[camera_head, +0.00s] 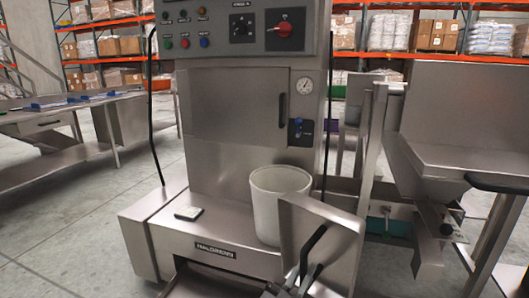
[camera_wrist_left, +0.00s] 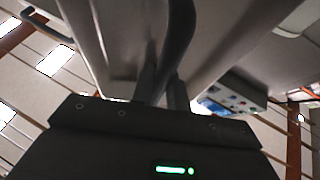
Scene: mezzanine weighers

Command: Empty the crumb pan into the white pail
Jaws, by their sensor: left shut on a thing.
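The white pail (camera_head: 268,205) stands upright on the front ledge of the steel machine. Its inside is mostly hidden. The crumb pan (camera_head: 328,232), a grey metal pan with a black handle (camera_head: 313,243), is tilted steeply just right of the pail and overlaps its lower right side in the head view. I cannot tell whether they touch, and no crumbs show. My left gripper (camera_head: 302,277) is shut on the pan's handle at the bottom of the head view. In the left wrist view, its fingers (camera_wrist_left: 162,90) close around the dark handle, with grey metal above. My right gripper is not in view.
The machine (camera_head: 235,115) rises behind the pail, with knobs and a gauge. A small pale item (camera_head: 188,213) lies on the ledge left of the pail. Steel chutes and frames (camera_head: 460,115) crowd the right. Floor at left (camera_head: 70,225) is clear.

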